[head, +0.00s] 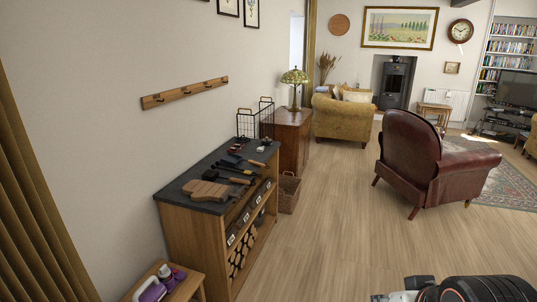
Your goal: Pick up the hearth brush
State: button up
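Several dark, long-handled tools lie on the dark top of a wooden cabinet (164,187) left of centre. A black-ended tool (226,179) lies beside a brown wooden board (207,191), and more handled tools (242,162) lie behind it. The hearth brush is probably among them, but they are too small and crowded to tell which one it is. Part of my own arm shows at the bottom right edge, well apart from the cabinet. My gripper's fingers are not seen.
A black wire basket (245,125) stands at the cabinet's far end. A wicker basket (289,194) is on the floor beside it. A small table (190,287) with purple items is in front. A red leather armchair (410,160) stands right. The wooden floor between is clear.

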aim_at(211, 176)
jog(key=i+l, duration=0.1)
jog(key=i, duration=1.95)
jog(key=i+l+u, duration=0.1)
jog(key=i+u, duration=0.35)
jog(key=i, duration=0.15)
jog(key=i+l+u, duration=0.3)
jog(key=i+u, duration=0.2)
jog(key=i+l+u, duration=0.45)
jog(key=i+l, duration=0.1)
